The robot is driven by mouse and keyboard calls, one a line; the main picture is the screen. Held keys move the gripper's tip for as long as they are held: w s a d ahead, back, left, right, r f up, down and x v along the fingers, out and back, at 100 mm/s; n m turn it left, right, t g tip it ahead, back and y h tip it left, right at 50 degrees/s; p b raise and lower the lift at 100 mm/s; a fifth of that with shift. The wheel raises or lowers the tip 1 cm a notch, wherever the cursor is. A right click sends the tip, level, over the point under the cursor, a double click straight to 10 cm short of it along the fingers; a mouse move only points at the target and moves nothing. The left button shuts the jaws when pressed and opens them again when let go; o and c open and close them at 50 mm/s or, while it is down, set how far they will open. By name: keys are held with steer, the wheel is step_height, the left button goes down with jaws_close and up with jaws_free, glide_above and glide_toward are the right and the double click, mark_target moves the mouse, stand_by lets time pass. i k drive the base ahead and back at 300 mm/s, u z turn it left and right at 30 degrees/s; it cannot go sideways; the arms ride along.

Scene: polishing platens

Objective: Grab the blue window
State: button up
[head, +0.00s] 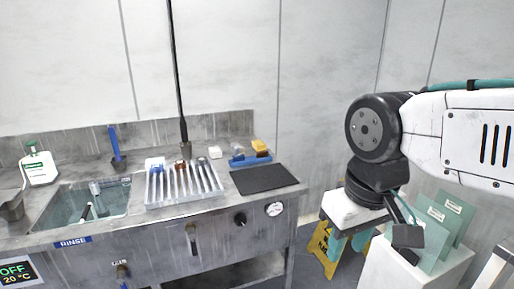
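A small item with blue and white on it (155,164) stands at the back left of the slotted metal rack (183,200) on the counter. It may be the blue window, but it is too small to be sure. A brown item (182,165) and a grey one stand beside it in the rack.
A sink (92,212) lies left of the rack. A black mat (264,178) lies to its right, with a blue tray (243,161) and a yellow item (260,147) behind. A yellow floor sign (323,250) and a white stand (385,268) with green panels (440,225) are near my arm.

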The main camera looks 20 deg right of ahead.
mark_target(160, 167)
steer(key=u, duration=2.1)
steer(key=i, duration=3.15)
steer(key=z, duration=3.3)
